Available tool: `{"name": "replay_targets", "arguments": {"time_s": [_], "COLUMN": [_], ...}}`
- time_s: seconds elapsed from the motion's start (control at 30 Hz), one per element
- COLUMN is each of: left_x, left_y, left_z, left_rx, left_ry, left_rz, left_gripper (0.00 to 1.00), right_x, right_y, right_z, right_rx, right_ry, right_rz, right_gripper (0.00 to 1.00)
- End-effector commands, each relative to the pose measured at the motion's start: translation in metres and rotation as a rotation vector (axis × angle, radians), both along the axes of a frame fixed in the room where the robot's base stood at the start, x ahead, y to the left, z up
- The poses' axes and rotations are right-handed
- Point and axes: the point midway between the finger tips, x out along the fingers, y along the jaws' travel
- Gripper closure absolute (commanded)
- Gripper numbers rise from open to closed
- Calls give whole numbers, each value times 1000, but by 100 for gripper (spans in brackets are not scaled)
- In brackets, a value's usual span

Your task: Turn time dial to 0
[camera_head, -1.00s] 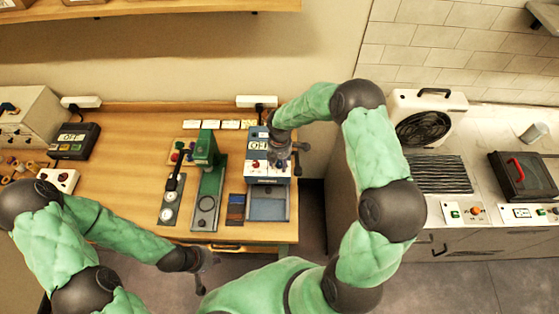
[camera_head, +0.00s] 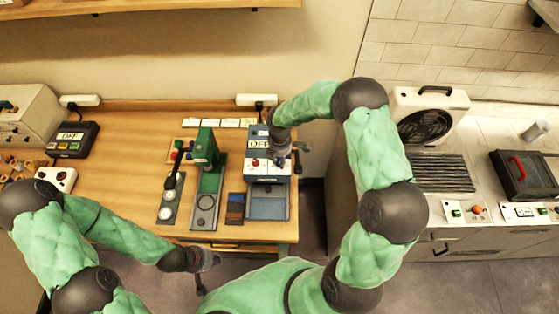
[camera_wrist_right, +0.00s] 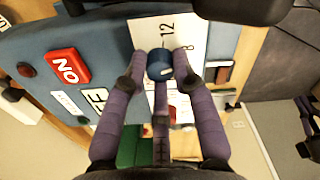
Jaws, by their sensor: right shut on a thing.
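The time dial (camera_wrist_right: 160,66) is a small dark-blue knob on a white plate (camera_wrist_right: 180,32) with printed numbers; 12 and 8 can be read. My right gripper (camera_wrist_right: 161,72) has its fingers closed around the knob. In the head view, my right gripper (camera_head: 281,158) is over the front of the blue-and-white machine (camera_head: 268,205) and hides the dial there. Which number the dial points to cannot be read. My left gripper (camera_head: 207,262) hangs at the table's front edge, away from the machine; its fingers are too small to judge.
A red button (camera_wrist_right: 68,66) with white letters is on the machine's blue face. A green press (camera_head: 206,185) stands close on the machine's left.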

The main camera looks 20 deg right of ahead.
Motion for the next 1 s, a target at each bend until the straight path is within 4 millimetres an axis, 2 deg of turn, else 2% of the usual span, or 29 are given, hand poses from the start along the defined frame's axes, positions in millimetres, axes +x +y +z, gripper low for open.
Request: {"name": "replay_targets", "arguments": {"time_s": [0.4, 1.0], "left_x": [0, 0], "left_y": [0, 0], "left_z": [-41, -88], "left_rx": [0, 0], "left_ry": [0, 0], "left_rz": [0, 0], "left_gripper": [100, 100], "right_x": [0, 0], "right_y": [0, 0], "right_z": [-4, -4], "right_rx": [1, 0], "right_ry": [-1, 0], "right_rz": [-366, -935], "right_gripper": [100, 100]}}
